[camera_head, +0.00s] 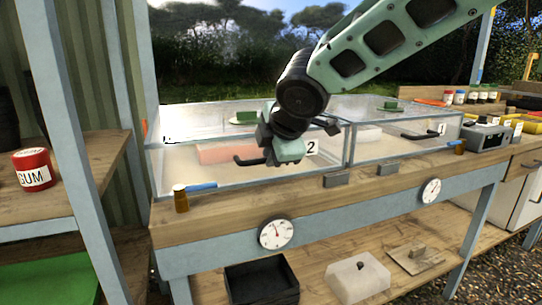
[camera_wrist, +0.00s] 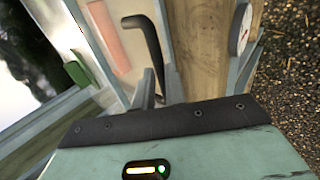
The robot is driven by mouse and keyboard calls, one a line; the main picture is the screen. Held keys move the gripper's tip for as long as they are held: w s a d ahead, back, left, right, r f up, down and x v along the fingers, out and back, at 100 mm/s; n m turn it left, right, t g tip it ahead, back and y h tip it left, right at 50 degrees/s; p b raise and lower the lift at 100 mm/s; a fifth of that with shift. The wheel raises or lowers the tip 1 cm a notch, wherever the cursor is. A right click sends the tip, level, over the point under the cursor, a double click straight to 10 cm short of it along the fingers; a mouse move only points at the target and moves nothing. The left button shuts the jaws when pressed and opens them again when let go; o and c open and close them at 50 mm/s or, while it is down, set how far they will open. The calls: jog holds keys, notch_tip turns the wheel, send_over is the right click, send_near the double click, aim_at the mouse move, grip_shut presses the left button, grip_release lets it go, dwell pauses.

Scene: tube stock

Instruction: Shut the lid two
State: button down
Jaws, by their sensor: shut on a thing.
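Lid two is a clear glass panel (camera_head: 322,165) with a white "2" label (camera_head: 313,148), on the left glass box of the bench. Its black bar handle (camera_head: 245,161) shows to the left of my gripper; it also shows in the wrist view (camera_wrist: 147,38). My gripper (camera_head: 268,157) is at the handle, its two fingers (camera_wrist: 159,90) close together around the handle's near end in the wrist view. The grip itself is partly hidden. I cannot tell whether the lid sits fully down.
The right box has a similar black handle (camera_head: 421,134) and a "1" label (camera_head: 441,129). A brown bottle (camera_head: 181,201) stands at the bench's front left. Dials (camera_head: 276,234) are on the bench front. A red can (camera_head: 33,170) stands on the left shelf.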

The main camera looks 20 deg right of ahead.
jog(key=shift+s+f, duration=0.2)
jog(key=shift+f, duration=0.3)
jog(key=shift+s+f, duration=0.2)
jog(key=shift+f, duration=0.3)
jog(key=c, duration=1.5)
grip_release()
jog(key=shift+a+f, duration=0.1)
jog(key=shift+o, duration=0.2)
jog(key=shift+w, duration=0.1)
jog(key=shift+s+r, duration=0.2)
jog(key=shift+r, duration=0.4)
jog(key=p+v, duration=1.1)
jog(key=v, duration=0.5)
jog(key=shift+r, duration=0.35)
